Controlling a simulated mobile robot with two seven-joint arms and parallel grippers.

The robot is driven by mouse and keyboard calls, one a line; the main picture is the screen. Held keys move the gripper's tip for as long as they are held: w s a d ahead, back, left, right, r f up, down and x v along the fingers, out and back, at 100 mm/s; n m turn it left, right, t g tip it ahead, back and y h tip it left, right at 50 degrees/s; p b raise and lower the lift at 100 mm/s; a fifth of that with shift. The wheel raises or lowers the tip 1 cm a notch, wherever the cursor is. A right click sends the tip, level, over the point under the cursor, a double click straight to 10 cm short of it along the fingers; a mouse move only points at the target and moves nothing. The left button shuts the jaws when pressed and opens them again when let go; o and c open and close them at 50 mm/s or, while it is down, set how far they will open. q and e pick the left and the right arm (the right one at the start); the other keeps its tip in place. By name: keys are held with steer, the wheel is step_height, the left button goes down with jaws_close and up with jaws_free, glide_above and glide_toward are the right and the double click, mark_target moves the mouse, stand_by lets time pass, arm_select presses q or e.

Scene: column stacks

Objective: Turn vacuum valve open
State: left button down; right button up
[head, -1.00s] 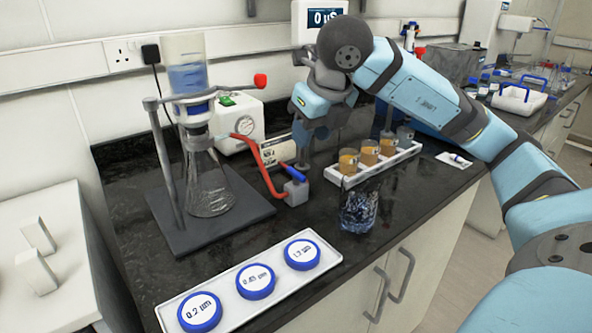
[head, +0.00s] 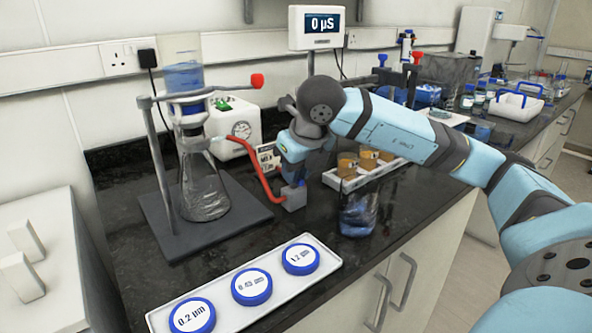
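The vacuum valve is a small grey block (head: 292,199) with a blue handle on top, standing on the bench at the end of a red hose (head: 258,174). My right gripper (head: 296,178) points down right over the valve. It covers most of the handle, and whether it touches it I cannot tell. Its fingers are mostly hidden by my wrist, so open or shut does not show. The red hose runs from the filter flask (head: 203,190) to the valve. The white vacuum pump (head: 237,128) with a round gauge stands behind. My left gripper is out of view.
A white tray (head: 232,310) with three blue-rimmed filter discs lies in front. A rack (head: 335,183) of amber sample cups and a glass beaker (head: 358,214) stand right of the valve. A clamp stand (head: 160,160) holds the flask. Dark bench is clear before the valve.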

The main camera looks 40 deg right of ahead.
jaws_close()
